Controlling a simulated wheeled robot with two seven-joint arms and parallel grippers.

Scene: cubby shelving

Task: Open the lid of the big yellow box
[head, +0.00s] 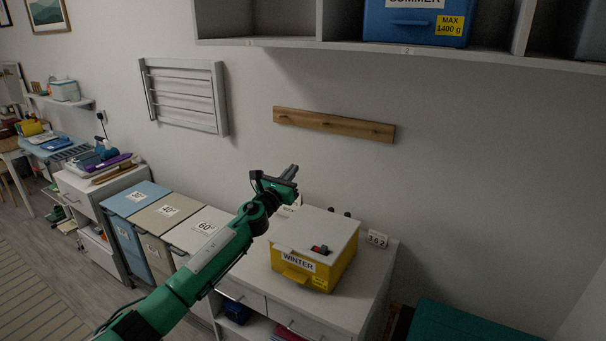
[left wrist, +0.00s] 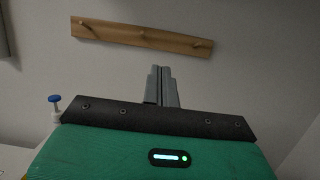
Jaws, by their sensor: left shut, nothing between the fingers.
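The big yellow box (head: 318,277), labelled WINTER, stands on the white cabinet top. Its flat white-grey lid (head: 315,228) lies closed on it, with a small red and black piece (head: 320,249) near the front edge. My left gripper (head: 292,171) is in the air, above and behind the box's left back part in the head view, apart from the lid. Its fingers are shut and empty. In the left wrist view the shut fingers (left wrist: 161,86) point towards the wall, and the box does not show. My right gripper is not in view.
A wooden peg rail (head: 333,125) is on the wall behind; it also shows in the left wrist view (left wrist: 140,36). A shelf (head: 285,42) with a blue box (head: 415,22) hangs above. Laundry bins (head: 165,212) stand left.

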